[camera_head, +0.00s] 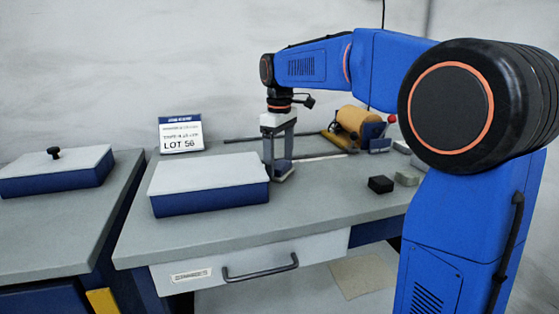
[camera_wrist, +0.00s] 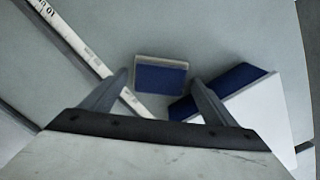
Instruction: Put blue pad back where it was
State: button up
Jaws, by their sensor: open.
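The blue pad (camera_wrist: 160,79) is a small rectangular block with a blue face and a pale edge. It lies on the grey table, and in the wrist view it sits between the fingertips with gaps on both sides. In the head view a small block (camera_head: 285,174), seemingly the same pad, shows at the foot of the fingers, partly hidden. My gripper (camera_head: 279,162) points down just right of a white-topped blue box (camera_head: 210,178). In the wrist view my gripper (camera_wrist: 159,81) is open, with nothing held. I cannot tell how far the tips are above the table.
The box's corner (camera_wrist: 255,105) is close to the right finger. A ruler-like strip (camera_wrist: 85,45) runs beside the left finger. A LOT 56 sign (camera_head: 181,134), a copper-coloured roll (camera_head: 355,120), a black block (camera_head: 381,184) and grey blocks (camera_head: 408,177) stand around. The front table is clear.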

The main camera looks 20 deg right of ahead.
aim_at(280, 164)
notch_tip(280, 164, up, 12)
dwell(0.6)
jog(key=shift+r, duration=0.1)
